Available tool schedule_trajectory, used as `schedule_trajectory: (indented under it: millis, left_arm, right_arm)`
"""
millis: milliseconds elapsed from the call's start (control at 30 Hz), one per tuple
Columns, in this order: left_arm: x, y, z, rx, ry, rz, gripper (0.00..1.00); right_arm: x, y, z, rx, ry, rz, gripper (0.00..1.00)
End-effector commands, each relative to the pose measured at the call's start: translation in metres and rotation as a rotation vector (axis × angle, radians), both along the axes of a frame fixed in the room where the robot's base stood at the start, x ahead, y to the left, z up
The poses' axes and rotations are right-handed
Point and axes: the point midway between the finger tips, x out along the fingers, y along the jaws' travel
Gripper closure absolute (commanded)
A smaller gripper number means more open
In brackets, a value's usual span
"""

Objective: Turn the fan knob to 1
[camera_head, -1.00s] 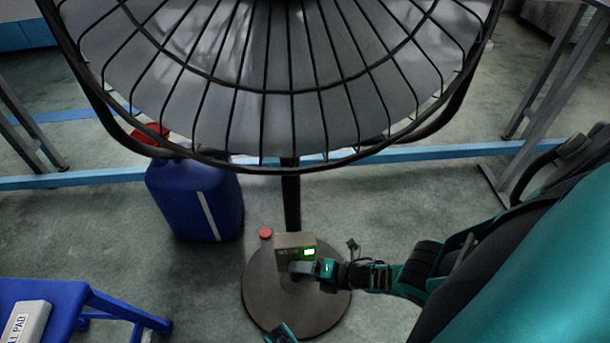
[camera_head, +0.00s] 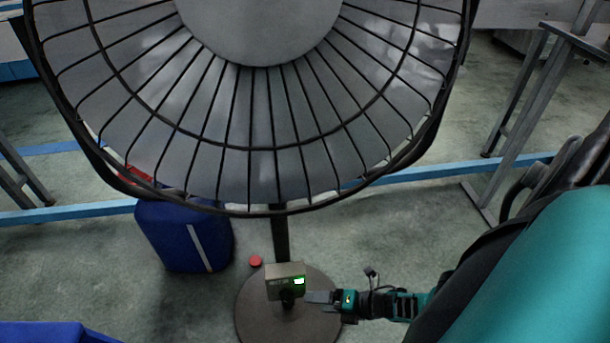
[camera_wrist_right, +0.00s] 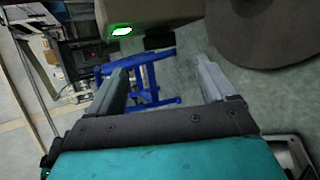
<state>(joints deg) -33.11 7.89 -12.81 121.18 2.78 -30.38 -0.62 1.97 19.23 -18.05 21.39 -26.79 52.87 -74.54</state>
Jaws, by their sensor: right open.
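The fan (camera_head: 259,140) stands in front of me, its caged head filling the top of the head view. Its control box (camera_head: 284,277) with a lit green display sits low on the pole above the round base (camera_head: 256,319). The dark knob (camera_head: 288,297) is on the box's front; its setting is too small to read. My right gripper (camera_head: 312,298) is just right of the knob, apart from it. In the right wrist view its two fingers (camera_wrist_right: 163,78) are spread and empty, with the box (camera_wrist_right: 152,18) beyond them. My left gripper is not in view.
A blue jerrycan (camera_head: 185,236) with a red top stands left of the fan. A small red cap (camera_head: 255,261) lies on the floor by the base. A blue stool (camera_head: 45,333) is at the lower left. A blue floor-level bar (camera_head: 420,173) runs behind the fan.

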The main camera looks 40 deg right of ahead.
Motion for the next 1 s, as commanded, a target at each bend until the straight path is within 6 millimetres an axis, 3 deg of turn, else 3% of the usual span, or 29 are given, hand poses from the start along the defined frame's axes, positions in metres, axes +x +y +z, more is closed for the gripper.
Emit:
schedule_trajectory:
  millis: [100, 300, 1000]
  left_arm:
    - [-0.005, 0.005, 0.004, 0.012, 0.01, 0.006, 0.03]
    - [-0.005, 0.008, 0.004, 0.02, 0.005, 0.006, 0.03]
    - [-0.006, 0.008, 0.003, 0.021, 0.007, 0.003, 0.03]
  right_arm:
    - [-0.018, -0.012, 0.014, -0.001, 0.002, 0.0, 0.17]
    - [-0.034, -0.022, 0.022, 0.0, 0.0, -0.001, 0.17]
    - [-0.036, -0.024, 0.023, 0.001, 0.0, -0.003, 0.17]
